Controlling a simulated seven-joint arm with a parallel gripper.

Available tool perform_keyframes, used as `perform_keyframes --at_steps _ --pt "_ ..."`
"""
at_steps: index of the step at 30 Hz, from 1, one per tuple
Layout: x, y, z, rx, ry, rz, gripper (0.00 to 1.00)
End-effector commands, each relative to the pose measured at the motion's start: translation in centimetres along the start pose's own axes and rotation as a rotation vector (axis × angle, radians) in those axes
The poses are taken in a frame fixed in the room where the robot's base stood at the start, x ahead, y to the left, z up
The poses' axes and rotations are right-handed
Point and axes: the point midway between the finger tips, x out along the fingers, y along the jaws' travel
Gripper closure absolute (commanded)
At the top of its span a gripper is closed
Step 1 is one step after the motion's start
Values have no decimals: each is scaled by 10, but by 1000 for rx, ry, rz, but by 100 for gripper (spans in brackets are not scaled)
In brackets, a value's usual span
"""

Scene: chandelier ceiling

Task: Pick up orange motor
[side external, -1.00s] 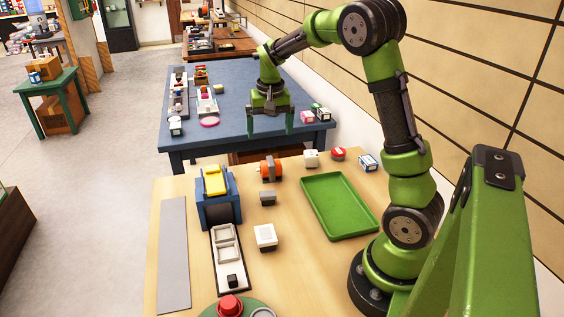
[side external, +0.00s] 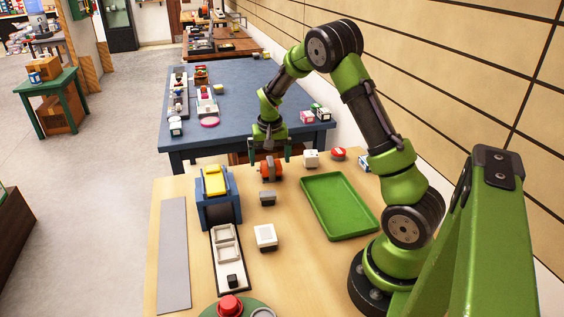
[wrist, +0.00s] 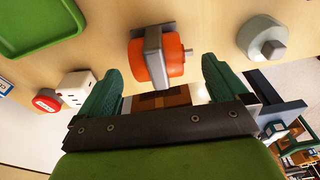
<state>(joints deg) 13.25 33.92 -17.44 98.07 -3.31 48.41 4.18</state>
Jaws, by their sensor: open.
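The orange motor (side external: 271,170) is a short orange cylinder with a grey bracket, on the far part of the wooden table. In the wrist view the orange motor (wrist: 155,62) lies ahead of the fingertips, between their lines. My gripper (side external: 269,158) is open and empty, above and a little behind the motor in the side view. In the wrist view both green fingers of my gripper (wrist: 160,75) are spread wide, apart from the motor on each side. The side view does not show the exact height gap between them.
A white block (side external: 311,158) and a red round item (side external: 338,153) sit right of the motor. A green tray (side external: 338,205) lies to the right, and a blue stand (side external: 218,212) to the left. A dark grey block (side external: 267,198) is nearer the camera.

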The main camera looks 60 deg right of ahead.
Motion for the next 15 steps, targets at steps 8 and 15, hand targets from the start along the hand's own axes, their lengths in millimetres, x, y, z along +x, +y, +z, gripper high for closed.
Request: perform_keyframes --at_steps 8,15 --pt "38 3 -1 0 -1 1 0" --pt "41 3 -1 -1 1 1 0"
